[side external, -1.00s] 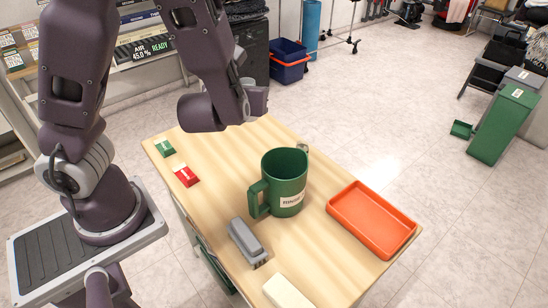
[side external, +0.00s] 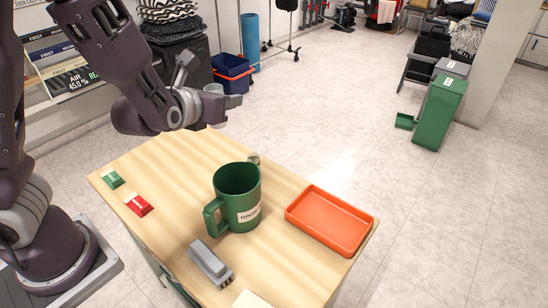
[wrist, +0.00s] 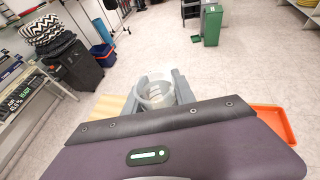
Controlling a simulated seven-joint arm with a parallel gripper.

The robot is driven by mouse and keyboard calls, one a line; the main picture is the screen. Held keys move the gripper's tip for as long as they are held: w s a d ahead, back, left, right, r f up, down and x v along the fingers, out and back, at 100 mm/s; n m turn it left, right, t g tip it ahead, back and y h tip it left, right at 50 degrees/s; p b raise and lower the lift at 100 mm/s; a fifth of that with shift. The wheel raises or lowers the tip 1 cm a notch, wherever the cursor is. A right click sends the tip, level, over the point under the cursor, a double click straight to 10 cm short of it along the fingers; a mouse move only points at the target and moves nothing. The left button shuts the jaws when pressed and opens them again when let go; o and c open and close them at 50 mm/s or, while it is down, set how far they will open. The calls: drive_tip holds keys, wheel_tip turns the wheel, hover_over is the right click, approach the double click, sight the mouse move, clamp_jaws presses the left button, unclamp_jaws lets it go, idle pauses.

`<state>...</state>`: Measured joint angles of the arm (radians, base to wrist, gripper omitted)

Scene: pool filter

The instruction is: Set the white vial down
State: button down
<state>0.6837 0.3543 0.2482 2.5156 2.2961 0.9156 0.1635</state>
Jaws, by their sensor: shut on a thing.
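My gripper (side external: 226,98) is above the far end of the wooden table, held level and pointing right in the side view. It is shut on the white vial (side external: 213,88), whose pale rim shows above the fingers. In the wrist view the vial (wrist: 156,94) looks like a whitish, open-topped cup between two grey fingers (wrist: 160,88). Its lower part is hidden. The vial is clear of the tabletop (side external: 180,165). The green mug (side external: 237,195) stands upright on the table, nearer the side camera than the gripper.
An orange tray (side external: 330,220) lies at the table's right. A small grey object (side external: 254,159) is partly hidden behind the mug. A grey stapler-like object (side external: 210,262), a red block (side external: 138,205) and a green block (side external: 112,179) are also on the table. The far tabletop has free room.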

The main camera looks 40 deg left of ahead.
drive_tip(key=w+d+f+m+h, duration=0.1)
drive_tip(key=w+d+f, duration=0.1)
drive_tip(key=w+d, duration=0.3)
drive_tip(key=w+d+f+h, duration=0.1)
drive_tip(key=w+d+f, duration=0.1)
drive_tip(key=d, duration=0.5)
drive_tip(key=m+h, duration=0.2)
hover_over(348, 232)
wheel_tip(348, 232, down, 13)
drive_tip(key=shift+t, duration=0.3)
wheel_tip(348, 232, down, 10)
drive_tip(key=shift+r, duration=0.1)
drive_tip(key=shift+f, duration=0.25)
drive_tip(key=c, duration=1.4)
unclamp_jaws()
drive_tip(key=shift+o, duration=0.4)
